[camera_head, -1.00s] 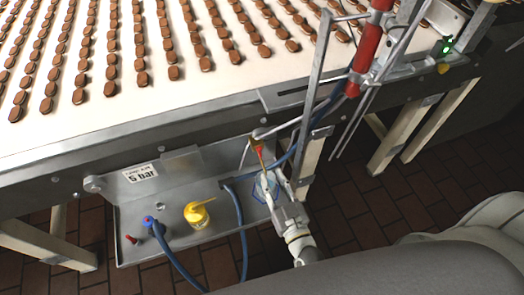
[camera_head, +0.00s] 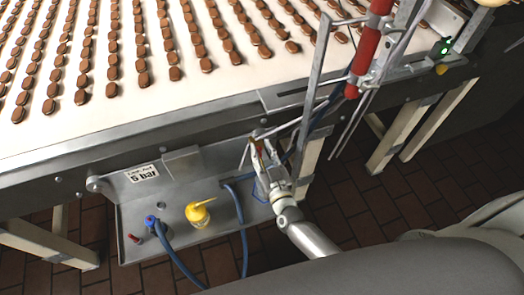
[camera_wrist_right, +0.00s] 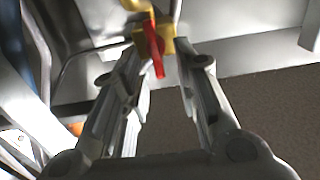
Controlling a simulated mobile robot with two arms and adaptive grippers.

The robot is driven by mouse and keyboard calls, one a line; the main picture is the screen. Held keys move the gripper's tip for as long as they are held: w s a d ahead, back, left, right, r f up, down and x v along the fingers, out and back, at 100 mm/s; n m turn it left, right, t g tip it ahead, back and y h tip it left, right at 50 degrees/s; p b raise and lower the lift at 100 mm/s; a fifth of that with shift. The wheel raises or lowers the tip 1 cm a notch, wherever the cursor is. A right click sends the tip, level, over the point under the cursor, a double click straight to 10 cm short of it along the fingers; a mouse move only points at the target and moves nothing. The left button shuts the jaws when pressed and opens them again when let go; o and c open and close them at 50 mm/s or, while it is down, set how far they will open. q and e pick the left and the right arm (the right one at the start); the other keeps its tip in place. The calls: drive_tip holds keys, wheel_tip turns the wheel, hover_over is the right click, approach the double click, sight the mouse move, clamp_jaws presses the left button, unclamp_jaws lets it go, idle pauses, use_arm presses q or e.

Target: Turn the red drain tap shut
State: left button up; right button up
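The red drain tap lever (camera_wrist_right: 154,50) sits on a yellow valve body (camera_wrist_right: 168,38) below the conveyor, at the top middle of the right wrist view. The lever points down toward my gripper. My right gripper (camera_wrist_right: 159,62) is open, with one finger left of the lever and one right of it. I cannot tell whether either finger touches the lever. In the head view my right gripper (camera_head: 262,157) is raised at the tap, beside the conveyor leg, and its fingers hide most of the tap. My left gripper is not in view.
The conveyor (camera_head: 200,95) carries rows of brown biscuits above. A blue hose (camera_head: 241,225) hangs left of my gripper.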

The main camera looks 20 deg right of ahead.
clamp_jaws()
drive_tip(key=shift+m, duration=0.4)
drive_tip(key=m, duration=0.2)
drive_tip(key=d+m+b, duration=0.1)
drive_tip(key=m, duration=0.2)
drive_tip(key=m+b, duration=0.1)
drive_tip(key=m, duration=0.1)
drive_tip(key=shift+d+f, duration=0.2)
drive_tip(key=shift+f, duration=0.15)
drive_tip(key=m+b, duration=0.1)
drive_tip(key=m, duration=0.2)
drive_tip(key=f+m+b, duration=0.1)
drive_tip(key=m+b, duration=0.1)
drive_tip(key=m, duration=0.1)
drive_tip(key=m+b, duration=0.1)
drive_tip(key=m, duration=0.3)
drive_tip(key=shift+d+f, duration=0.25)
drive_tip(key=shift+d, duration=0.1)
drive_tip(key=shift+b, duration=0.3)
